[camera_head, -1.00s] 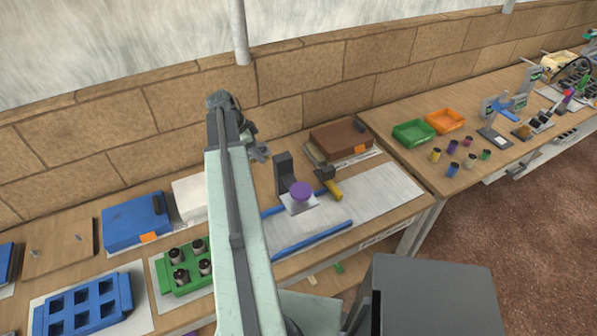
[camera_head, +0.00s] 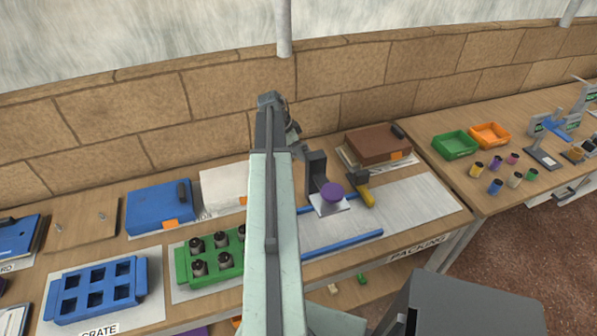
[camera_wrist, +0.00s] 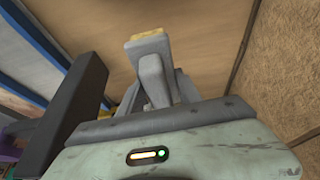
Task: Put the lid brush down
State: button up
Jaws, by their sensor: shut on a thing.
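My gripper (camera_head: 299,150) is at the far end of my arm, over the back of the bench, just left of the dark upright stand (camera_head: 315,172). In the wrist view my gripper (camera_wrist: 155,70) points away over a tan wooden surface. A small tan-yellow piece (camera_wrist: 147,35) shows at its fingertips. It seems to be part of the lid brush held there; the rest is hidden by the fingers. Whether it touches the bench I cannot tell.
A purple knob (camera_head: 332,193) on a white plate and a yellow-handled tool (camera_head: 367,196) are right of the stand. A brown box (camera_head: 377,146) is behind. A white box (camera_head: 222,188) and green holder (camera_head: 183,262) are left. Bare board (camera_head: 425,195) lies right.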

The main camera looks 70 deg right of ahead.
aim_at(302, 172)
notch_tip(302, 172, down, 8)
jog(key=b, duration=0.6)
jog(key=shift+r, duration=0.25)
jog(key=shift+f, duration=0.15)
jog(key=o, duration=1.2)
jog(key=shift+a, duration=0.1)
